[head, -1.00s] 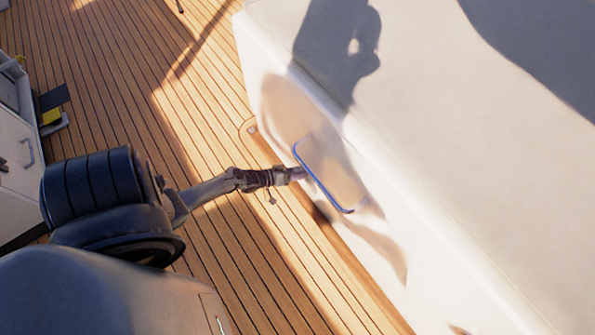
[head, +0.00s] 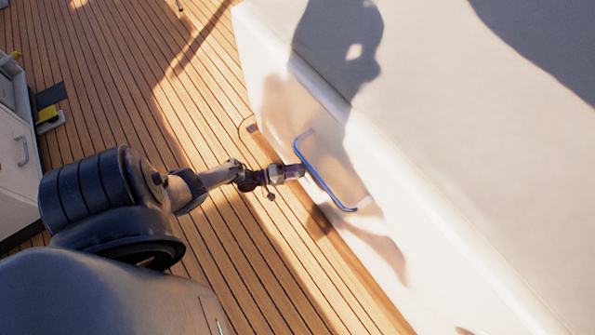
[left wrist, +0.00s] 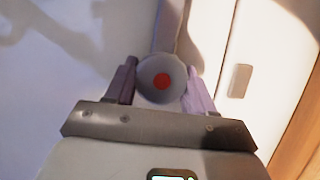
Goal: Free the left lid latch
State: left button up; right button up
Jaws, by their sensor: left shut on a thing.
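My left gripper (head: 294,172) reaches in from the left to the white side wall of the hatch box, next to a blue-edged handle rail (head: 324,184). In the left wrist view, its two fingers (left wrist: 162,88) stand on either side of a round grey knob with a red centre (left wrist: 162,74), which looks like the latch, and are shut on it. In the head view the knob is hidden behind the gripper. I cannot tell whether the latch is fastened or free. My right gripper is not in view.
The broad pale lid (head: 450,130) fills the right side. A white cabinet (head: 14,160) stands at the far left. A small grey plate (left wrist: 240,81) sits on the white panel beside the gripper.

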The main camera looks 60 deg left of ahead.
pick_arm(q)
jog(key=shift+n, duration=0.3)
dwell(0.4)
jog(key=o, duration=1)
jog(key=shift+s, duration=0.1)
jog(key=v, duration=1)
jog(key=shift+s+a+p, duration=0.15)
jog(key=shift+s+p, duration=0.15)
jog(key=shift+p, duration=0.1)
jog(key=shift+f, duration=0.1)
